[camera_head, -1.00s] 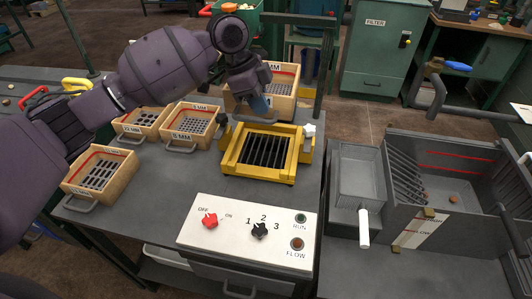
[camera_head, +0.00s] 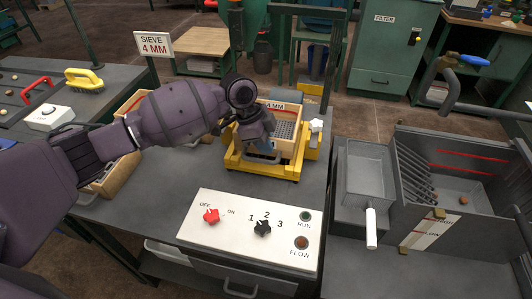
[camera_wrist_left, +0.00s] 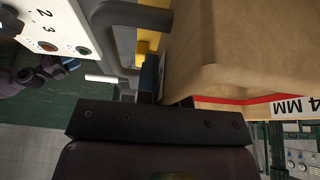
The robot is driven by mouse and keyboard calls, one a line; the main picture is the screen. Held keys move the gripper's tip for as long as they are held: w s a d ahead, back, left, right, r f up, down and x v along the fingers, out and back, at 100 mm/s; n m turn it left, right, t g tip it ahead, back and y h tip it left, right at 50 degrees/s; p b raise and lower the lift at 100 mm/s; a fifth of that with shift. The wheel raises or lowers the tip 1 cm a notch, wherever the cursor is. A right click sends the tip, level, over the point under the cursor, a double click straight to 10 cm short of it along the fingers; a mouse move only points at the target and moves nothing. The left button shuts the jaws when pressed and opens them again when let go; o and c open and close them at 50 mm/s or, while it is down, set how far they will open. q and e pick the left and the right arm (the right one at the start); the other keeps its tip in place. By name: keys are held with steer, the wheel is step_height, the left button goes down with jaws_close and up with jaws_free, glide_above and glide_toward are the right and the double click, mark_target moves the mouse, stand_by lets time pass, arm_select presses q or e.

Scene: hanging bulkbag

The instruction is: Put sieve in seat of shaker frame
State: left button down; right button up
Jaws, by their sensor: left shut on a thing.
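The wooden sieve marked 4 MM (camera_head: 284,128) is over the yellow shaker frame (camera_head: 262,171), within its outline in the head view. I cannot tell whether it rests fully down in the seat. My left gripper (camera_head: 264,147) is shut on the sieve at its near side, where the grey handle is, and hides part of it. In the left wrist view the sieve's wooden wall (camera_wrist_left: 235,50) is close to the left gripper (camera_wrist_left: 160,95). My right gripper (camera_wrist_left: 70,66) shows small and far off there; its fingers are too small to read.
A sign (camera_head: 154,44) reads SIEVE 4 MM. The control panel (camera_head: 250,230) with red and black knobs is in front of the frame. A grey bin with a white-handled scoop (camera_head: 370,225) stands to the right. Other sieves at the left are mostly hidden by my arm.

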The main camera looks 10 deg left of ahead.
arm_select(q)
step_height(320, 180, down, 3)
steer(key=shift+f, duration=0.25)
arm_select(e)
steer(key=shift+w+a, duration=0.2)
steer(key=shift+w, duration=0.2)
arm_select(q)
steer(key=c, duration=1.6)
jaws_free()
steer(key=shift+f, duration=0.1)
steer(key=shift+c, duration=0.2)
steer(key=o, duration=0.4)
arm_select(e)
steer(key=shift+s+f, duration=0.15)
steer(key=shift+s, duration=0.05)
steer(key=shift+s, duration=0.1)
